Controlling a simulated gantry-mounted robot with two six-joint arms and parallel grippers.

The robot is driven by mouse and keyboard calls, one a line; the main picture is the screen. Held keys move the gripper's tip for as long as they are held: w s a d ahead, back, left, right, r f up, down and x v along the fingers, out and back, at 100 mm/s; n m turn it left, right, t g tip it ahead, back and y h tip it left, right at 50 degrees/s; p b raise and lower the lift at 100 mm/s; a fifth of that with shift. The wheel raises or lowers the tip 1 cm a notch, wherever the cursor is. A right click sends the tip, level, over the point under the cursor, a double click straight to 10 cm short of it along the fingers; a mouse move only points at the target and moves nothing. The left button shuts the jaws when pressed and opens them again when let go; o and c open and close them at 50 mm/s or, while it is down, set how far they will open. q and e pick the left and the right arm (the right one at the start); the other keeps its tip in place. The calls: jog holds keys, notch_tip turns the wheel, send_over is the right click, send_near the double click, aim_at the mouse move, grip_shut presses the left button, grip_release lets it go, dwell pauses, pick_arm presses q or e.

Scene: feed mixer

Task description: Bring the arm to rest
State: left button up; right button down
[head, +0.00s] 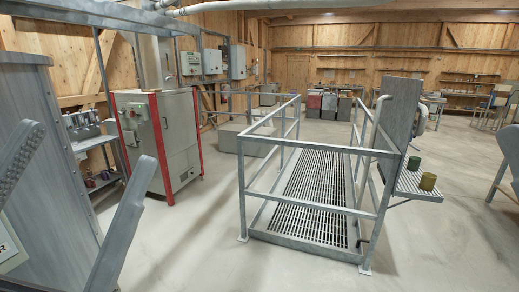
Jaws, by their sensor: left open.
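My left gripper (93,144) shows large at the lower left of the head view. Its two grey fingers stand wide apart, pointing up and to the right, with nothing held between them. It appears close to the camera, in front of a tall grey metal housing (50,135) at the left edge. The rest of my left arm is mostly out of the picture.
A grey cabinet with red edges (168,145) stands left of centre. A railed platform with a grated floor (315,195) fills the middle. A green can (413,163) and a yellow can (428,181) sit on a side shelf. The foreground floor is clear.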

pick_arm(q)
jog(key=s+a+r+n+t+y, duration=0.15)
jog(key=a+n+y, duration=0.25)
jog(key=n+y, duration=0.4)
notch_tip(320, 180, up, 38)
jog(key=h+p, duration=0.2)
jog(key=p, duration=3.5)
jog(key=shift+n+p, duration=0.3)
